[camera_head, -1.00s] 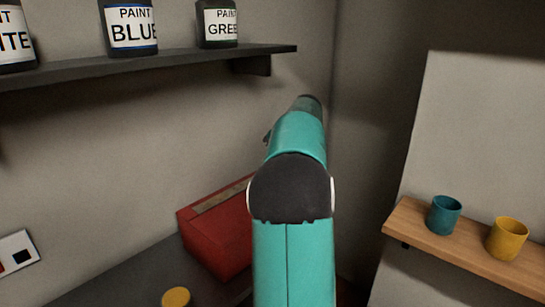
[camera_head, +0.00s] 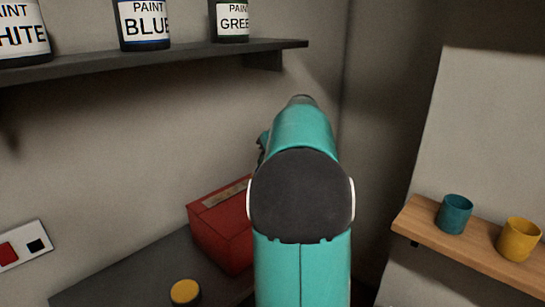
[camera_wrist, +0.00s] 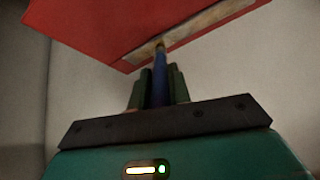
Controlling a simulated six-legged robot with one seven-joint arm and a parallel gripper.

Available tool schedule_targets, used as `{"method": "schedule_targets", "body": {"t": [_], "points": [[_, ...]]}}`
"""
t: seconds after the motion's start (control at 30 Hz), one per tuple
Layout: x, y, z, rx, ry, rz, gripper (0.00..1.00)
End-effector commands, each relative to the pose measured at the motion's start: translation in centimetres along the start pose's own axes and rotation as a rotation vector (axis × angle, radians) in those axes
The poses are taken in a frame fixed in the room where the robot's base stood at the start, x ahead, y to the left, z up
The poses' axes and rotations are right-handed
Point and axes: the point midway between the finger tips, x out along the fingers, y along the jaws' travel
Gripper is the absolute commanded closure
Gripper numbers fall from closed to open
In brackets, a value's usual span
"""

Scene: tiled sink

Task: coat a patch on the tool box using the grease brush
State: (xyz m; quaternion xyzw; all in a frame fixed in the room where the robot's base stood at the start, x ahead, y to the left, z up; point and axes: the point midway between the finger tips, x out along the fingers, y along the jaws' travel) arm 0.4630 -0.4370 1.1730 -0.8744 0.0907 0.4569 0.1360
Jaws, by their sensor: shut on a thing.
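The red tool box (camera_head: 225,237) stands on the dark counter against the wall, its right part hidden behind my teal arm in the head view. A pale, brownish strip (camera_head: 226,192) runs along its top. In the wrist view the tool box (camera_wrist: 95,25) fills the top, with the strip (camera_wrist: 205,30) crossing it. My gripper (camera_wrist: 160,85) is shut on the blue handle of the grease brush (camera_wrist: 159,78). The brush tip overlaps the strip's lower left part; I cannot tell if it touches. My gripper is hidden behind my arm in the head view.
A dark shelf (camera_head: 150,60) with paint cans (camera_head: 145,22) hangs above the counter. A yellow-topped jar (camera_head: 185,292) stands at the counter's front. A wooden shelf (camera_head: 470,255) at right holds a teal cup (camera_head: 455,214) and a yellow cup (camera_head: 519,239). A wall panel (camera_head: 22,246) is at left.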

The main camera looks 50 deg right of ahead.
Motion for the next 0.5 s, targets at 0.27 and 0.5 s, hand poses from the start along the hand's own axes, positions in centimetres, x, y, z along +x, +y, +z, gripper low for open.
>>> {"method": "schedule_targets", "body": {"t": [0.27,0.5], "points": [[0.1,-1.1,0.3,0.000,-0.003,-0.003,1.00],[0.0,-2.9,0.8,-0.001,-0.002,-0.002,1.00]]}}
